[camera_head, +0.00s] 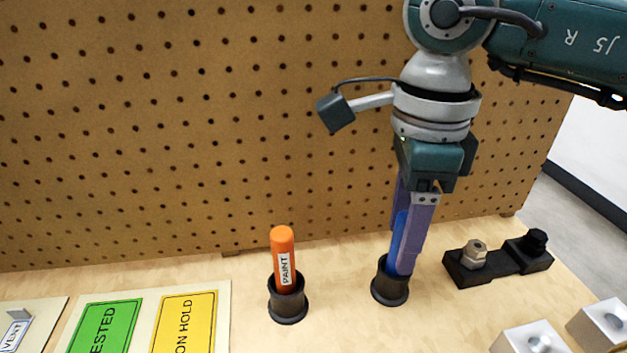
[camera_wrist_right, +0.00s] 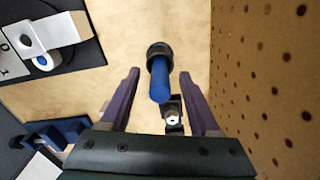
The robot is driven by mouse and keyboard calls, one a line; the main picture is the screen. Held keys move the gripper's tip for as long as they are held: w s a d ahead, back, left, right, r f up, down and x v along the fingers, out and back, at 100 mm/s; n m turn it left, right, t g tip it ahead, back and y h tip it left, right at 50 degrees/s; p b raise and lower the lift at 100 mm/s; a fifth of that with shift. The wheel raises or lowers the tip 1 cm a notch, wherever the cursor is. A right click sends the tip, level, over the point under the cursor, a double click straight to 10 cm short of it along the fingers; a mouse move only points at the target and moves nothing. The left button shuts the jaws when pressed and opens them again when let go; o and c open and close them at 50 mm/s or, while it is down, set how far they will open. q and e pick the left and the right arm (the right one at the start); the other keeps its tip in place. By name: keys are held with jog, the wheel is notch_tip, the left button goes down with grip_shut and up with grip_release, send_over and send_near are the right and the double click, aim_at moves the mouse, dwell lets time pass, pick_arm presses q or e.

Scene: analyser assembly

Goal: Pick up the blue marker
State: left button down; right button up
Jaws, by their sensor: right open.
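The blue marker (camera_wrist_right: 158,82) stands in a black round holder (camera_wrist_right: 159,49) in the right wrist view. In the head view the blue marker (camera_head: 397,240) is partly hidden behind the purple fingers, and its holder (camera_head: 390,287) shows below them. My right gripper (camera_head: 410,262) points down at the marker, with its fingertips just above the holder. In the right wrist view my right gripper (camera_wrist_right: 160,78) is open, with one finger on each side of the marker and a gap on both sides. My left gripper is not in view.
An orange paint marker (camera_head: 283,258) stands in another black holder (camera_head: 288,304) to the left. A black block with two fittings (camera_head: 499,262) lies to the right. Grey blocks (camera_head: 530,338) are at front right. A pegboard (camera_head: 200,120) rises close behind.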

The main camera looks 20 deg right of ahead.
grip_shut()
dwell(0.4)
